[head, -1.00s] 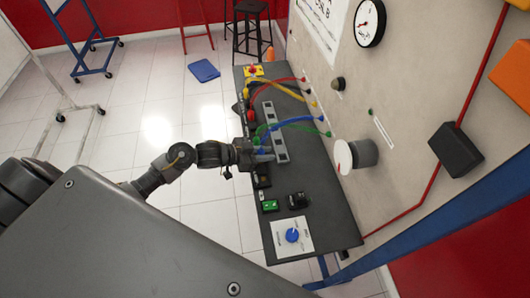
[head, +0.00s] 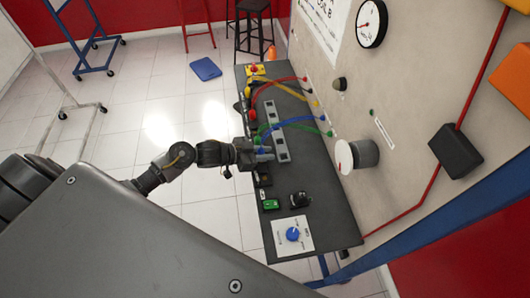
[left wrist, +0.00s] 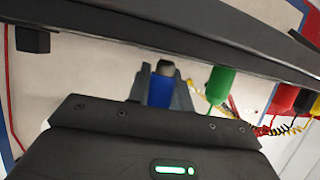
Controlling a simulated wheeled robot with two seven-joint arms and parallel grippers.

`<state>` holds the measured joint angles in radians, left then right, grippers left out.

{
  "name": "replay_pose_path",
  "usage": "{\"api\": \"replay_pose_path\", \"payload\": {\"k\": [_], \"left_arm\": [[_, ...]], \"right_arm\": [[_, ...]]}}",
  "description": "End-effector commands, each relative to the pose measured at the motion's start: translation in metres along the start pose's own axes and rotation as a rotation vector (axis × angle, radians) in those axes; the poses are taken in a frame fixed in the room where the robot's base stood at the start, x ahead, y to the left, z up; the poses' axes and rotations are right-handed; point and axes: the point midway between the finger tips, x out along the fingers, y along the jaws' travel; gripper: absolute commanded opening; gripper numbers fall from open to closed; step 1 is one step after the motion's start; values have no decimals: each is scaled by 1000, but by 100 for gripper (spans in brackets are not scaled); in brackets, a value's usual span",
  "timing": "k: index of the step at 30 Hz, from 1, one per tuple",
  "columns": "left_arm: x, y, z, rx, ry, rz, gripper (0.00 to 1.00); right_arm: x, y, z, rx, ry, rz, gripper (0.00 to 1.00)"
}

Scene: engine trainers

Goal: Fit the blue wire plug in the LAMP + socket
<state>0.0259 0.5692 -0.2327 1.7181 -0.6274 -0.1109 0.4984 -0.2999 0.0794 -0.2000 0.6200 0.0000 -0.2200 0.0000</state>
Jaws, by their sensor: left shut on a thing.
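My left gripper (head: 264,154) reaches over the left edge of the dark bench, near the light socket strip. In the left wrist view the gripper (left wrist: 163,84) is shut on the blue plug (left wrist: 161,90), which sits between its two fingers with a dark tip beyond. The blue wire (head: 295,119) arcs from near the gripper to the upright panel on the right. The plug itself is mostly hidden by the gripper in the head view. No LAMP + label is readable, and I cannot tell whether the plug touches a socket. My right gripper is not in view.
A green plug (left wrist: 220,84) stands close beside the gripper. Red and yellow wires (head: 276,84) arc farther up the bench (head: 327,211). A green block (head: 270,204), a black part (head: 299,200) and a blue knob plate (head: 294,247) lie nearer. The panel (head: 400,100) borders the right.

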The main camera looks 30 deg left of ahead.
Motion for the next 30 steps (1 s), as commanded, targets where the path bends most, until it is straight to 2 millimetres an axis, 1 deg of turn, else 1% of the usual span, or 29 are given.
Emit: {"api": "replay_pose_path", "payload": {"k": [30], "left_arm": [[6,0,14,-1,0,0,0]], "right_arm": [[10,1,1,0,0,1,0]]}}
